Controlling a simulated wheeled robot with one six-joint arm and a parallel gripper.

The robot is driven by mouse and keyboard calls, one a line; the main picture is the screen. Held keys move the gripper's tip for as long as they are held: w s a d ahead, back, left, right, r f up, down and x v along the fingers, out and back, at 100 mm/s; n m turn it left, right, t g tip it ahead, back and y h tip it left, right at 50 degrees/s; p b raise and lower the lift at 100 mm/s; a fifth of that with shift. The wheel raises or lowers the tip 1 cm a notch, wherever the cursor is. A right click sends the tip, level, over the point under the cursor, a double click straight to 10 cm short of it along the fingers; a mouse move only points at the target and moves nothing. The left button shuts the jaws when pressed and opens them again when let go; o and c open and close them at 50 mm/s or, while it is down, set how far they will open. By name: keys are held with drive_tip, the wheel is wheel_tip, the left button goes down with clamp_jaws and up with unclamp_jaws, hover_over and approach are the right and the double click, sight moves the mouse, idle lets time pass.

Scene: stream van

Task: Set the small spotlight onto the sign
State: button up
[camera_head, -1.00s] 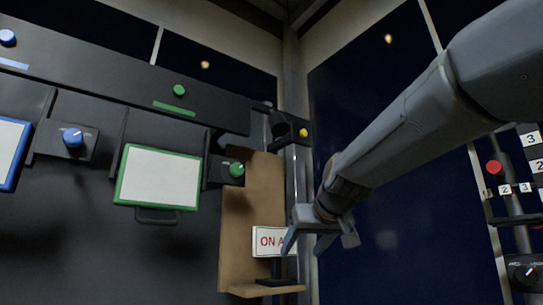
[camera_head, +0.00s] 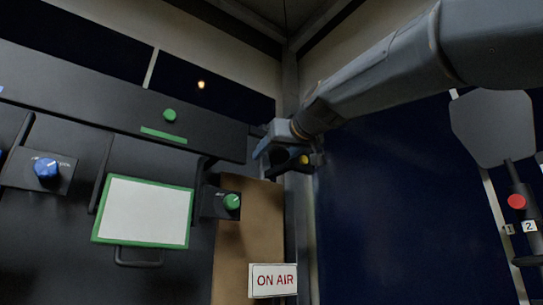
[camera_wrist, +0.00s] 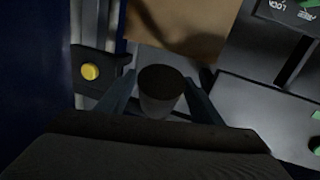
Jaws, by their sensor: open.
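The small spotlight looks like a short dark cylinder (camera_wrist: 162,88) in the wrist view. It is between the two fingers of my gripper (camera_wrist: 167,80), which are apart on either side of it; I cannot tell if either touches it. In the head view my gripper (camera_head: 264,149) is up at the dark bracket (camera_head: 292,166) with a yellow knob (camera_head: 303,159), and it mostly hides the spotlight. The white ON AIR sign (camera_head: 272,281) with red letters stands lower, in front of the brown board (camera_head: 248,225); its base is out of frame.
A dark overhead rail (camera_head: 100,105) with a green button (camera_head: 169,115) is to the left. Below it are a green-framed panel (camera_head: 147,212), a green knob box (camera_head: 222,203) and a blue knob (camera_head: 46,168). A red button (camera_head: 516,201) is at the right. A dark blue wall panel (camera_head: 400,220) stands behind.

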sight(270, 151)
drive_tip(key=shift+x, duration=0.8)
drive_tip(key=c, duration=1.1)
drive_tip(key=shift+o, duration=0.2)
drive_tip(key=b, duration=0.3)
drive_tip(key=t+b, duration=0.1)
drive_tip(key=b, duration=0.2)
drive_tip(key=shift+w+f+t, duration=0.2)
drive_tip(key=shift+w+t, duration=0.05)
drive_tip(key=shift+t, duration=0.05)
drive_tip(key=t+b, duration=0.2)
drive_tip(key=b, duration=0.3)
drive_tip(key=r+m+t+y+b, duration=0.1)
drive_tip(key=b, duration=0.5)
drive_tip(key=r+m+t+b, duration=0.1)
drive_tip(key=t+b, duration=0.1)
drive_tip(key=b, duration=0.4)
drive_tip(key=shift+w+a+t+y, duration=0.25)
drive_tip(key=shift+t+y, duration=0.05)
drive_tip(key=shift+s+r+m+t+b, duration=0.1)
drive_tip(key=shift+r+m+t+b, duration=0.15)
drive_tip(key=shift+t+b, duration=0.2)
